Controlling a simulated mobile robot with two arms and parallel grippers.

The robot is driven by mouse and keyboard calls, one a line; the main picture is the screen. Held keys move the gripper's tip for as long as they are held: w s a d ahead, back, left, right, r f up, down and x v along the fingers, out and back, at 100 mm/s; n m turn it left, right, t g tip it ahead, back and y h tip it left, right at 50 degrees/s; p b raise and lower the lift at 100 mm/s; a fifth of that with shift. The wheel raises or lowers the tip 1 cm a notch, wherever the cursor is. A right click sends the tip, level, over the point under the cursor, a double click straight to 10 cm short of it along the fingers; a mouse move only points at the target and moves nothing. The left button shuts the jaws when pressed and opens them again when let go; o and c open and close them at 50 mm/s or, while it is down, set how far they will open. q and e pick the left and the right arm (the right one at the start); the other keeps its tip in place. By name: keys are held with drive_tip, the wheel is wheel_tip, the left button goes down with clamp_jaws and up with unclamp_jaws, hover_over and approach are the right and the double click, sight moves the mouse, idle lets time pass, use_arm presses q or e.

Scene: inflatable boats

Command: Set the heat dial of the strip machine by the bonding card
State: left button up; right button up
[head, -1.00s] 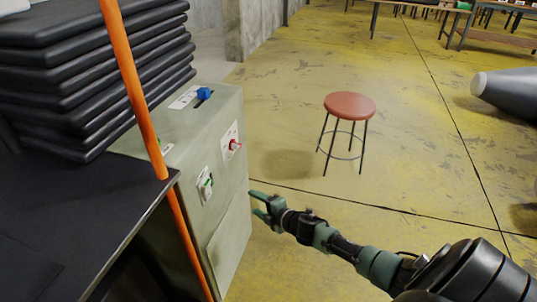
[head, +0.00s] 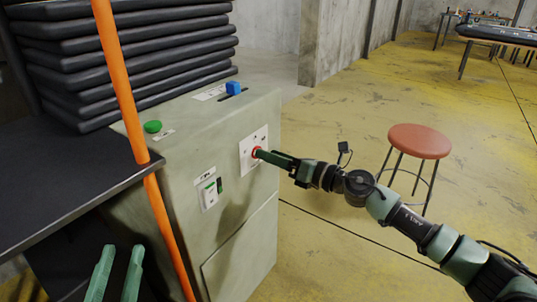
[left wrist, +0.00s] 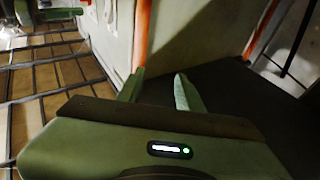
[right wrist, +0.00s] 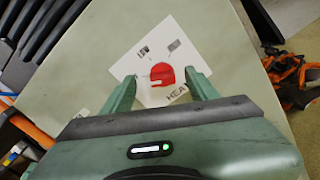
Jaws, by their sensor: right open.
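The strip machine (head: 235,228) is a pale grey-green cabinet. Its red heat dial (right wrist: 162,75) sits on a white plate (right wrist: 142,55) marked HEAT, with a pale mark on its lower left. In the head view, the dial (head: 257,152) is on the upper front face. My right gripper (head: 268,156) is at the dial, its open fingers on either side of it in the right wrist view; I cannot tell whether they touch it. My left gripper (head: 118,268) is open and empty, low at the left near the dark table. I cannot make out a bonding card.
The machine also has a green button (head: 152,127), a blue knob (head: 233,88) and a green-and-white switch (head: 209,196). An orange pole (head: 118,80) stands in front. Black folded stacks (head: 130,60) lie behind the dark table (head: 60,180). A red stool (head: 420,140) stands right.

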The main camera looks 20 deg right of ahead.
drive_tip(key=shift+x, duration=0.95)
clamp_jaws()
use_arm(q)
drive_tip(key=s+a+f+g+y+p, duration=0.2)
drive_tip(key=s+f+g, duration=0.3)
drive_tip(key=f, duration=0.4)
drive_tip(key=s+a+f+g+y+p, duration=0.1)
drive_tip(key=s+a+f+g+p, duration=0.2)
drive_tip(key=f+g, duration=0.5)
drive_tip(key=s+a+f+g+y+p, duration=0.2)
drive_tip(key=s+a+g+p, duration=0.15)
drive_tip(key=s, duration=0.55)
wheel_tip(320, 180, down, 13)
drive_tip(key=w+d+p, duration=0.1)
drive_tip(key=p, duration=0.2)
drive_tip(key=shift+d+r+n+g, duration=0.15)
drive_tip(key=shift+d+n+g, duration=0.05)
drive_tip(key=shift+n+g, duration=0.25)
use_arm(e)
drive_tip(key=shift+w+d+f+m, duration=0.1)
drive_tip(key=shift+m, duration=2.9)
drive_tip(key=shift+w+d+f+m, duration=0.1)
drive_tip(key=shift+d+f+m, duration=0.05)
drive_tip(key=shift+m, duration=2.85)
